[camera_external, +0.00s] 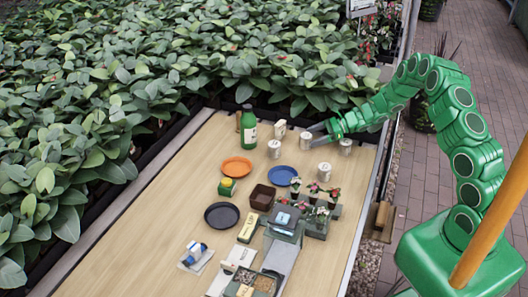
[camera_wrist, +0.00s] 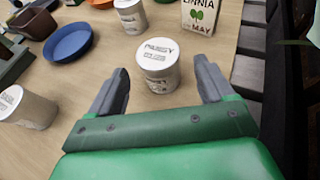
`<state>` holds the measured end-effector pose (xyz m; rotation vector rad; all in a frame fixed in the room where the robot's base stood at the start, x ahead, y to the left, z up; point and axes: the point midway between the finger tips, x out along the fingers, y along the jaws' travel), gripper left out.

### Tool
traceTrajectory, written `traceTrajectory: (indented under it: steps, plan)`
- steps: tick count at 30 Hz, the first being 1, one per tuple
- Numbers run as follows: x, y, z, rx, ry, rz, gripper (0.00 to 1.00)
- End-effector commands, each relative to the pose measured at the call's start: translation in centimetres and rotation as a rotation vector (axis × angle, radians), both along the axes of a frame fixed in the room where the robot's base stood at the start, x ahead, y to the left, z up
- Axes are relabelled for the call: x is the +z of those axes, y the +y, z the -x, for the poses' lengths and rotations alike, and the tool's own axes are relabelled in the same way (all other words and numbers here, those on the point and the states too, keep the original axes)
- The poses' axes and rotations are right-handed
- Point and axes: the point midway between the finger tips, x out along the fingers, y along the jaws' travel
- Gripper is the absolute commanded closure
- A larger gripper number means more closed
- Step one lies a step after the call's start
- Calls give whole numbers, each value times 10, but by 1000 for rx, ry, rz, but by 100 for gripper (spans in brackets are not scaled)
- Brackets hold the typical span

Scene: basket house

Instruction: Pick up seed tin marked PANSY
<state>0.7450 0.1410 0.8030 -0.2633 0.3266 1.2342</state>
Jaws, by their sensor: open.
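The seed tin marked PANSY (camera_wrist: 158,68) is a white, upright cylinder with the name on its lid. It stands on the wooden table just ahead of my gripper (camera_wrist: 163,78), roughly centred between the two grey fingertips. My gripper is open and empty, and the fingers do not appear to close on the tin. In the external view my gripper (camera_external: 317,132) reaches in from the right, low over the table, and the tin (camera_external: 305,142) stands at its tips.
Other white tins stand near: one beyond (camera_wrist: 131,16), one to the left (camera_wrist: 28,108), and one under my arm (camera_external: 345,147). Potted flowers (camera_external: 314,188) stand nearer the front.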

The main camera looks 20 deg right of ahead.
Motion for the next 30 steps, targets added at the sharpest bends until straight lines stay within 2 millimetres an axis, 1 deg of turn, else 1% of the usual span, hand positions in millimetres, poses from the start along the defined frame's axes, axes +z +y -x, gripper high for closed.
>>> traceTrajectory:
  steps: [4, 12, 16, 23, 24, 26, 30]
  plan:
    - [-6, 13, -4, 2, 1, 1, 19]
    - [-20, 44, -15, 2, 1, 2, 19]
    - [-23, 51, -17, 1, 1, 1, 19]
    - [-23, 52, -17, 1, 0, 0, 19]
    - [-23, 51, -17, 0, 0, 0, 22]
    - [-23, 51, -17, 1, 0, 0, 31]
    - [-23, 51, -17, 1, 0, 0, 52]
